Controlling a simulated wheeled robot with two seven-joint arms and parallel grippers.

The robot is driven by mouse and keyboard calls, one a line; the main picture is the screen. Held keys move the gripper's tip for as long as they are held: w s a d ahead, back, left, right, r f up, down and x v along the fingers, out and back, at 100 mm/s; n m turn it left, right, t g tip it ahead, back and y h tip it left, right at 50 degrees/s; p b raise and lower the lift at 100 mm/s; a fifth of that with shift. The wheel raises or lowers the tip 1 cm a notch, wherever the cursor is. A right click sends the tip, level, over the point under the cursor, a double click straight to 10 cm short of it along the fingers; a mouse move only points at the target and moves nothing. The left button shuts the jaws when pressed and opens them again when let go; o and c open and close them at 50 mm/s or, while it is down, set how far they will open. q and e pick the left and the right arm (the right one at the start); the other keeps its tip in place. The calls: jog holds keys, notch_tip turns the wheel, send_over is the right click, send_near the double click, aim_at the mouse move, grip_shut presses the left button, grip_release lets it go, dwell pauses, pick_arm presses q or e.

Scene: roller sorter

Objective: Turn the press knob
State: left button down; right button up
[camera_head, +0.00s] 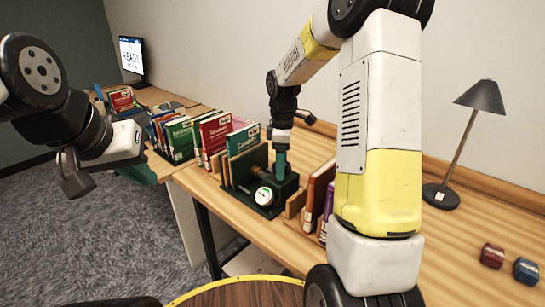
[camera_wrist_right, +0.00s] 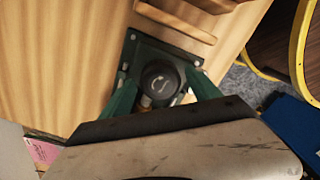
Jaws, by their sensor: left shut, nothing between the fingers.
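The press is a dark green device (camera_head: 262,208) on the wooden table, with a round white dial on its front in the head view. My right gripper (camera_head: 281,172) points down onto the top of the press. In the right wrist view, the dark round press knob (camera_wrist_right: 161,82), marked with a pale curved arrow, lies between the two green fingers of my right gripper (camera_wrist_right: 161,78). The fingers stand apart, one on each side, with a visible gap to the knob. My left gripper (camera_head: 76,178) is shut and empty, off to the left above the carpet.
Rows of books (camera_head: 214,133) stand behind and left of the press; more books (camera_head: 318,192) stand to its right. A desk lamp (camera_head: 468,135) and two small objects, red (camera_head: 492,256) and blue (camera_head: 526,271), are at the right. A screen (camera_head: 131,55) stands far back.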

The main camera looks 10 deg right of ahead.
jog(key=c, duration=1.2)
jog(key=shift+m, duration=0.4)
jog(key=m, duration=0.4)
jog(key=shift+m, duration=3)
jog(key=o, duration=1.3)
jog(key=shift+o, duration=0.2)
